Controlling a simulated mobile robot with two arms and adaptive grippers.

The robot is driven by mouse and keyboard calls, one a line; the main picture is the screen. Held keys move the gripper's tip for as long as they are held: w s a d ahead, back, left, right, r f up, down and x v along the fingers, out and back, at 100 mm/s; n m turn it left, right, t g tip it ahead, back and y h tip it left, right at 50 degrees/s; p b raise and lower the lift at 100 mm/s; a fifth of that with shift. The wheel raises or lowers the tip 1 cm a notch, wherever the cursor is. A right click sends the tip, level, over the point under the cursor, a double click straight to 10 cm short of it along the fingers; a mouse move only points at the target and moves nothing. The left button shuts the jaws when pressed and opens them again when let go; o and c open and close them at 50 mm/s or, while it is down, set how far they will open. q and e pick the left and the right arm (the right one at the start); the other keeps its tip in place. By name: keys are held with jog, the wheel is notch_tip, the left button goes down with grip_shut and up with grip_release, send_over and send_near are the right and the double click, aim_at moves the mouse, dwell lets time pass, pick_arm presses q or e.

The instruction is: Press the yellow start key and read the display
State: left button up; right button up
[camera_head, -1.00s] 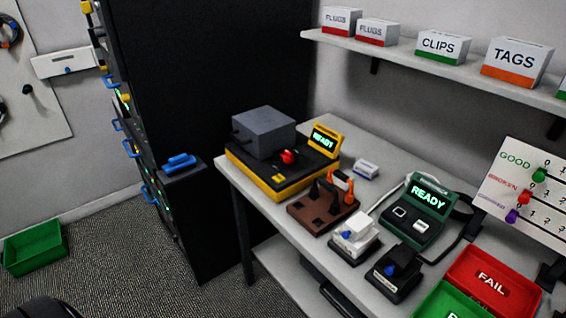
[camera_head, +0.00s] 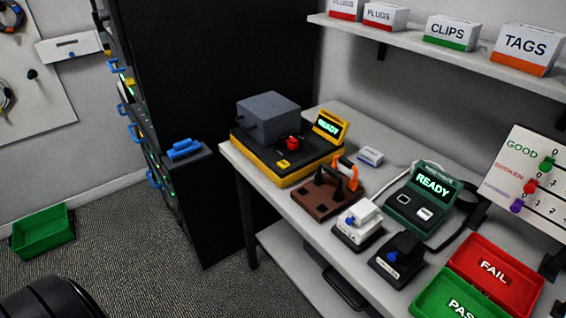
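A yellow and black device (camera_head: 272,172) stands at the far left end of the table. A small yellow key (camera_head: 283,164) sits on its black top, in front of a red knob (camera_head: 293,143). Its yellow-framed display (camera_head: 329,126) stands at the right rear and reads READY in green. A grey box (camera_head: 268,119) covers the rear left of its top. A dark green device (camera_head: 422,205) further right also has a display (camera_head: 433,183) reading READY. Neither of my grippers is in view.
A brown block (camera_head: 322,198) with an orange-handled tool, a white unit (camera_head: 358,226) and a black unit (camera_head: 398,262) crowd the table's front edge. Red FAIL (camera_head: 525,301) and green PASS (camera_head: 430,301) trays lie at right. A black rack (camera_head: 215,90) stands left.

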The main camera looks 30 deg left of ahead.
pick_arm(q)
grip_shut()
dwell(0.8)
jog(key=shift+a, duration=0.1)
